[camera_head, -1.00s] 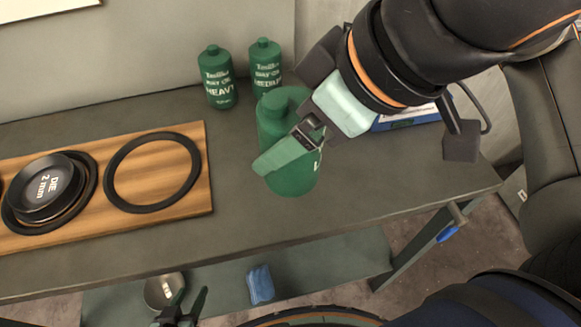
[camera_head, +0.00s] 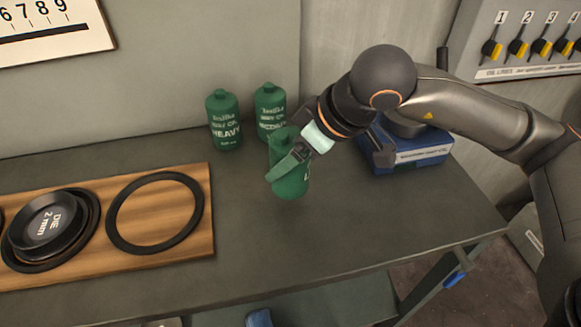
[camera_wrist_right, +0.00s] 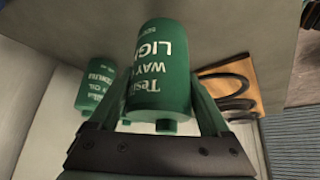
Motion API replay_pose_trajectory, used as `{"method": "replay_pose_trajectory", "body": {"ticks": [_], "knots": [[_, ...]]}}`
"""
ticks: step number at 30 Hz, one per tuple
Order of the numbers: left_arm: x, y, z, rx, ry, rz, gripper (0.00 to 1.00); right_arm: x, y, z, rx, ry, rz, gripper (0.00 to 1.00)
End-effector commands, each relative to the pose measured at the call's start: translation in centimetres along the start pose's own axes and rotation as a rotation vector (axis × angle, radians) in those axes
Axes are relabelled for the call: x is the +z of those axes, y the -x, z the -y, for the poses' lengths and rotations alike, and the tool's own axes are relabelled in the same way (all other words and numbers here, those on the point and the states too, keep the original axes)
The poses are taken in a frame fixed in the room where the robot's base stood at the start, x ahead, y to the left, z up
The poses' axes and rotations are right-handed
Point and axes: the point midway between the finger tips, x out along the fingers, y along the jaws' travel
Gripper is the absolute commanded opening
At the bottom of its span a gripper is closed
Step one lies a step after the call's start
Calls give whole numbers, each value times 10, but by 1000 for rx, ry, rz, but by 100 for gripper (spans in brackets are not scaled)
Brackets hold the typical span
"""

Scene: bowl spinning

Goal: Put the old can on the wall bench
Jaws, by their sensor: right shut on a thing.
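A green can (camera_head: 292,182) with a cap is held upright over the wall bench (camera_head: 350,235), near two other green cans. Its label reads "WAY OIL LIGHT" in the right wrist view (camera_wrist_right: 160,65), where it shows upside down between the fingers. My right gripper (camera_head: 290,165) is shut on this can. I cannot tell whether the can's base touches the bench top. My left gripper is not in view.
Two green cans, one marked HEAVY (camera_head: 224,120) and one beside it (camera_head: 270,110), stand at the back wall. A wooden board (camera_head: 205,240) with black rings lies left. A blue box (camera_head: 425,155) is at right. The bench front is clear.

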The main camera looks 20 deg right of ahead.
Motion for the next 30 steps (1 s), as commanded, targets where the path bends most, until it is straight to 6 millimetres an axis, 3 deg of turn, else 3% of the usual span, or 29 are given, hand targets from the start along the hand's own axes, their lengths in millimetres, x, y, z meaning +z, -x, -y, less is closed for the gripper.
{"method": "replay_pose_trajectory", "body": {"ticks": [6, 19, 20, 24, 30], "knots": [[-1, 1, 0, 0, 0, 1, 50, 14, -22, 0, 0, -1, -2, 0], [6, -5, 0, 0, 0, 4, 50, 18, -29, 0, 1, 0, -5, 0], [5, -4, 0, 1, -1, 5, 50, 18, -28, 0, 0, -1, 0, 83], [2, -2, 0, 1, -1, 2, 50, 18, -28, 1, -1, -2, 1, 99], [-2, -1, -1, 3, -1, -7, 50, 18, -27, 1, -1, -2, 1, 100]]}}
